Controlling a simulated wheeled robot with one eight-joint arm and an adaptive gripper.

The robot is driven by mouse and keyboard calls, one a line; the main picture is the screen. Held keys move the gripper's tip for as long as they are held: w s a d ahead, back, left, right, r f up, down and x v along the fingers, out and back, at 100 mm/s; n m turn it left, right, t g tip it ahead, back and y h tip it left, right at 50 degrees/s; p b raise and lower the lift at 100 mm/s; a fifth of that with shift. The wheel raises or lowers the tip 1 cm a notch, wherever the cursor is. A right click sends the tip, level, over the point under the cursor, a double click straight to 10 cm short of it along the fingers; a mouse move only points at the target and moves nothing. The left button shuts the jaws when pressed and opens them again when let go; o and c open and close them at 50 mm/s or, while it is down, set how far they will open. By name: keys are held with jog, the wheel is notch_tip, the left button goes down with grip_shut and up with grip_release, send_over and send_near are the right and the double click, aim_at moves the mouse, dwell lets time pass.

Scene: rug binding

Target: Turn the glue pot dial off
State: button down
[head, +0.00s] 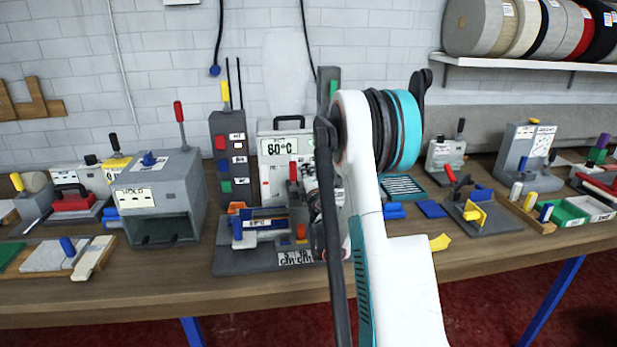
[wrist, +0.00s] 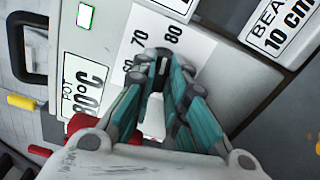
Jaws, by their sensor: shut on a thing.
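The glue pot (head: 268,185) is a pale grey box with a dark handle and an "80°C" display, on the bench against the wall. It also fills much of the wrist view (wrist: 105,40). Its white dial scale (wrist: 190,45) shows 70 and 80, with a lower mark partly covered. My gripper (wrist: 160,62), with teal and grey fingers, reaches down onto the scale and is shut on the dial. The dial is almost wholly hidden between the fingers, so its pointer cannot be read. In the head view my arm hides the gripper and dial.
A red knob (wrist: 80,125) is close beside my gripper in the wrist view. A labelled fixture (head: 250,262) stands before the pot, and a switch tower (head: 230,155) stands left. A grey "HOLD" box (head: 178,190) is farther left. Blue pieces (head: 395,210) lie right of my arm.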

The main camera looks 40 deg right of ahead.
jog(key=shift+n+b, duration=2.05)
jog(key=shift+n, duration=15.05)
jog(key=c, duration=1.6)
grip_release()
